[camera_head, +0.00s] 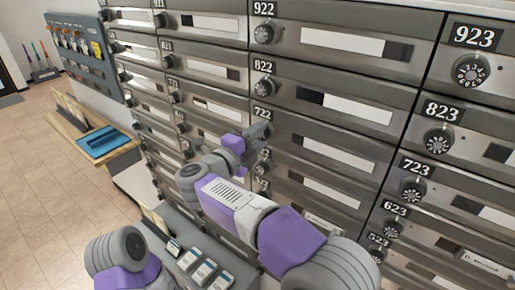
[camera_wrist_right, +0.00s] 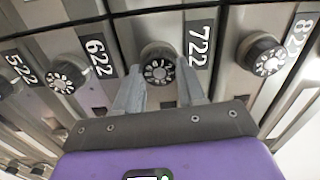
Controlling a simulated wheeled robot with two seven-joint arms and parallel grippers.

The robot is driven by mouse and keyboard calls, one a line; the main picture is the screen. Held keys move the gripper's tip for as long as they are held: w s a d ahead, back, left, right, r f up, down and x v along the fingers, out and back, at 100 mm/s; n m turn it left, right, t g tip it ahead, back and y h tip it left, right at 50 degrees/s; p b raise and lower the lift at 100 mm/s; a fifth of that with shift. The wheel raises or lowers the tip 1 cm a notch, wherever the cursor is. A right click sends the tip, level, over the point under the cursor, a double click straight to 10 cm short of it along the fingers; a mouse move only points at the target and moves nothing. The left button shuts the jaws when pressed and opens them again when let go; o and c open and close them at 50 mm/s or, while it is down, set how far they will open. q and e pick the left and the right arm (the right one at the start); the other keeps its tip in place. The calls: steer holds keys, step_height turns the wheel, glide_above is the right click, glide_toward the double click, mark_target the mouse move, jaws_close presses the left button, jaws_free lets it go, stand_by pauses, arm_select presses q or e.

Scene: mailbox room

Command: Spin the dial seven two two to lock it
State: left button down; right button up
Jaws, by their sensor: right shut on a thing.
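The mailbox labelled 722 (camera_head: 335,145) has a dark round dial with white numbers, and its dial (camera_wrist_right: 158,72) shows between my fingers in the right wrist view. My right gripper (camera_head: 264,134) reaches the left end of that box. In the wrist view my right gripper (camera_wrist_right: 160,78) has one finger on each side of the dial and is shut on it. In the head view the gripper mostly hides this dial. Part of my left arm shows at the lower left; its gripper is out of view.
Dials of neighbouring boxes sit close by: 822 (camera_head: 264,88) above, 622 (camera_wrist_right: 66,74) beside it in the wrist view, and 723 (camera_head: 413,190) to the right. A shelf with small boxes (camera_head: 205,270) lies below. A blue tray (camera_head: 104,142) is on a wooden counter at left.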

steer(key=m+b, duration=0.4)
steer(key=shift+f+m, duration=0.25)
steer(key=shift+m, duration=0.05)
steer(key=m+b, duration=0.4)
steer(key=m, duration=0.1)
steer(key=shift+m+b, duration=0.3)
steer(key=shift+b, duration=0.05)
steer(key=m+b, duration=0.3)
steer(key=m, duration=0.2)
steer(key=shift+w+a, duration=0.1)
steer(key=shift+r+m+b, duration=0.1)
steer(key=shift+m+b, duration=0.95)
steer(key=shift+m, duration=1.35)
steer(key=o, duration=1.1)
steer(key=shift+c, duration=0.2)
